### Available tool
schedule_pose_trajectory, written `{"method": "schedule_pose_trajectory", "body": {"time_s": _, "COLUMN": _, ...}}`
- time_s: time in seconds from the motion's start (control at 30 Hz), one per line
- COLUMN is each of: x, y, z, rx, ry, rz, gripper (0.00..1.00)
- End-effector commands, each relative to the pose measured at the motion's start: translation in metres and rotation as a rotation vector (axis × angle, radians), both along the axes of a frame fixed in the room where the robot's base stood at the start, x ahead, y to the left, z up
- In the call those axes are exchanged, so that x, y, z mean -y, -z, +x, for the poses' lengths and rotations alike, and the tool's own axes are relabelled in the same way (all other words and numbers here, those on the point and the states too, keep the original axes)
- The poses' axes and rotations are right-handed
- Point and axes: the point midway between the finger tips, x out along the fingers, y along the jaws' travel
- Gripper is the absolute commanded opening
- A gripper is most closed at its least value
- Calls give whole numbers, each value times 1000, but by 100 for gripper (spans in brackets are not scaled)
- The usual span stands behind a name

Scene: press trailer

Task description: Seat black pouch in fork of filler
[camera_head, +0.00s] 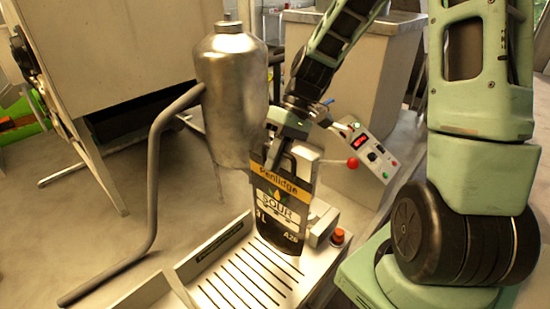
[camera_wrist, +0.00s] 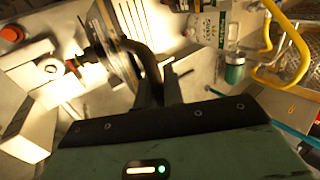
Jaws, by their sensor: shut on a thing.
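The black pouch (camera_head: 283,212) with a yellow band and white lettering hangs upright in the head view, its front turned to the camera. My gripper (camera_head: 290,145) is shut on the pouch's top end from above. The filler's slotted tray (camera_head: 245,278) lies under the pouch; I cannot tell whether the pouch's bottom touches it. The filler's body (camera_head: 325,212) stands just behind and right of the pouch. The fork is hidden behind the pouch in the head view. In the wrist view, the pouch (camera_wrist: 122,55) shows edge-on beyond my gripper (camera_wrist: 160,85), beside the filler's pale housing and nozzle.
A steel tank (camera_head: 233,85) stands behind left of the pouch, close to it. A bent grey pipe (camera_head: 155,180) rises at left. A control panel (camera_head: 365,150) with a red knob and a red button (camera_head: 338,236) sit at right. The tray's left part is clear.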

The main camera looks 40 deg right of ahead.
Motion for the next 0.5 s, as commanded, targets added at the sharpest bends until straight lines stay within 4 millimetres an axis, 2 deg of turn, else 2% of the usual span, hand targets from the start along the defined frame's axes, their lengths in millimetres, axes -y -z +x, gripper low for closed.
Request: {"method": "schedule_pose_trajectory", "body": {"time_s": 0.5, "x": 0, "y": 18, "z": 0, "rx": 0, "ry": 0, "rz": 0, "gripper": 0}}
